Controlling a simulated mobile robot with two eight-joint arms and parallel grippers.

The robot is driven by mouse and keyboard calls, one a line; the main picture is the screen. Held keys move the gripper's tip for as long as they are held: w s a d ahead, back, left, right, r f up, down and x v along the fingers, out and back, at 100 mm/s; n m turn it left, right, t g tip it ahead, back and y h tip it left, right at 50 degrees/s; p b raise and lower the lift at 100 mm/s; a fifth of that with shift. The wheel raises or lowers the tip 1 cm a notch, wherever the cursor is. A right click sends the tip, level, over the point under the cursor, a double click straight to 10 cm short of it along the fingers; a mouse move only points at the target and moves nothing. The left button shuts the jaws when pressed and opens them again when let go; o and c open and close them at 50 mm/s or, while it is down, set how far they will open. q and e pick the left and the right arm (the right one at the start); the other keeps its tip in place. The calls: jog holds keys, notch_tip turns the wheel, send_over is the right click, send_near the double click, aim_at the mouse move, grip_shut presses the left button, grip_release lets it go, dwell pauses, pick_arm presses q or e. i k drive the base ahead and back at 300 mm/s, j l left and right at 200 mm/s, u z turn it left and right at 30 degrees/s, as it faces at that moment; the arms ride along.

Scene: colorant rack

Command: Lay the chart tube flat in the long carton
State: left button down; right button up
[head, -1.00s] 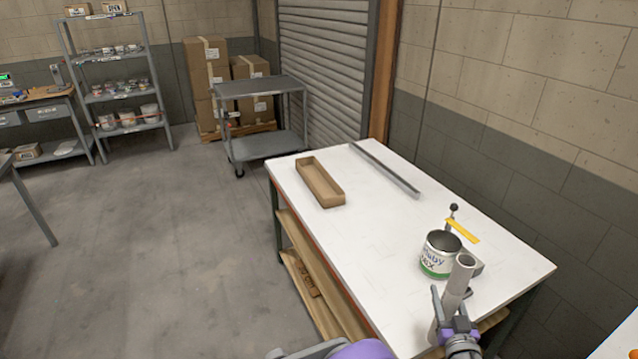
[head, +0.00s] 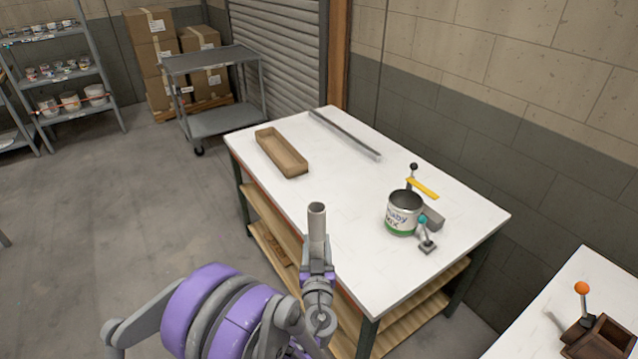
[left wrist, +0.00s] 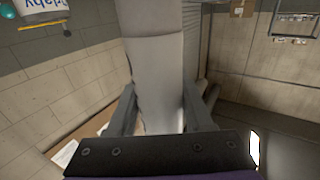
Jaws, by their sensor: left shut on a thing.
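The chart tube (head: 317,222) is a pale grey cylinder with an open top end. It stands roughly upright in my left gripper (head: 318,266), which is shut on it at the near edge of the white table. In the left wrist view the tube (left wrist: 157,60) runs between the two fingers (left wrist: 160,112). The long carton (head: 293,166) is a brown open-topped box lying on the far left part of the table, beyond the tube and apart from it. My right gripper does not show in either view.
A white can with lettering (head: 401,224) stands at the table's right, by a yellow-handled tool (head: 422,189) and a teal-knobbed lever (head: 424,232). A long grey metal bar (head: 345,135) lies along the back. The white tabletop (head: 340,190) between carton and can is clear.

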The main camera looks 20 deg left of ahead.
aim_at(291, 162)
jog(key=j, duration=0.35)
jog(key=i+j, duration=0.1)
jog(key=j, duration=0.3)
jog(key=i+j+z, duration=0.15)
jog(key=j, duration=0.3)
jog(key=i+j+z, duration=0.1)
jog(key=j, duration=0.35)
jog(key=i+j+z, duration=0.15)
jog(key=j, duration=0.35)
jog(key=i+j+z, duration=0.1)
jog(key=j, duration=0.45)
jog(key=i+j+z, duration=0.15)
jog(key=j, duration=0.45)
jog(key=i+j+z, duration=0.15)
jog(key=j, duration=0.4)
jog(key=i+j+z, duration=0.1)
jog(key=j, duration=0.5)
jog(key=i+j+z, duration=0.1)
jog(key=j, duration=0.35)
jog(key=i+j+z, duration=0.15)
jog(key=j, duration=0.3)
jog(key=i+j, duration=0.15)
jog(key=j, duration=0.2)
jog(key=i+j+z, duration=0.15)
jog(key=i+j, duration=0.15)
jog(key=j, duration=0.35)
